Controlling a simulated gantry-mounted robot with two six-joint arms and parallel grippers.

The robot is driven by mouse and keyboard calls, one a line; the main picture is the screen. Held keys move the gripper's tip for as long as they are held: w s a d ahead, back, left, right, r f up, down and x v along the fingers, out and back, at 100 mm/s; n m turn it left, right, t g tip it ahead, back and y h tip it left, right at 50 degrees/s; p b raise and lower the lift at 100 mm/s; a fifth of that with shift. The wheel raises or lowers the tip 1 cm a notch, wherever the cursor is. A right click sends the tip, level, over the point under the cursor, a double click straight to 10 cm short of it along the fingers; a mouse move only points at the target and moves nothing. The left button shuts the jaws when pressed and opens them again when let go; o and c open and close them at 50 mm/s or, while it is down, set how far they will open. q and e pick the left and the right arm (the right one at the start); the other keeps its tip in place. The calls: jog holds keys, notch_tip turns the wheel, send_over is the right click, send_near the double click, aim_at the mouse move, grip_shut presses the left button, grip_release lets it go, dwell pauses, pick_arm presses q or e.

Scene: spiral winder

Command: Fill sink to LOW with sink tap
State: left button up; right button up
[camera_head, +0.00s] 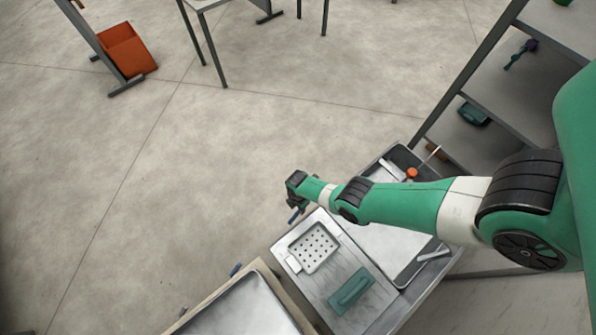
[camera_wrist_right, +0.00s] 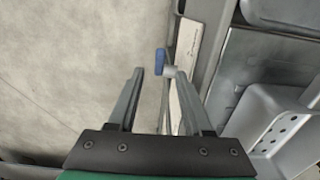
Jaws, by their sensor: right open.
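My right gripper (camera_head: 295,204) is at the end of the green arm, beside the outer edge of the bench. In the right wrist view the right gripper (camera_wrist_right: 158,78) is open and empty, its fingers spread. A tap with a blue handle (camera_wrist_right: 160,61) and grey stem shows at or just past the fingertips, between them; I cannot tell whether they touch. A sink basin (camera_head: 395,247) is partly hidden beneath my arm. I cannot make out a water level or a LOW mark. My left gripper is not in view.
A perforated tray (camera_head: 313,248) and a green trowel-like tool (camera_head: 350,290) lie on the bench. Shelves (camera_head: 500,85) stand at right.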

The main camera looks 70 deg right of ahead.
aim_at(298, 212)
notch_tip(298, 212, down, 7)
jog(key=b, duration=0.5)
jog(key=shift+f+b, duration=0.2)
jog(key=shift+b, duration=0.2)
jog(key=shift+r, duration=0.1)
grip_shut()
dwell(0.6)
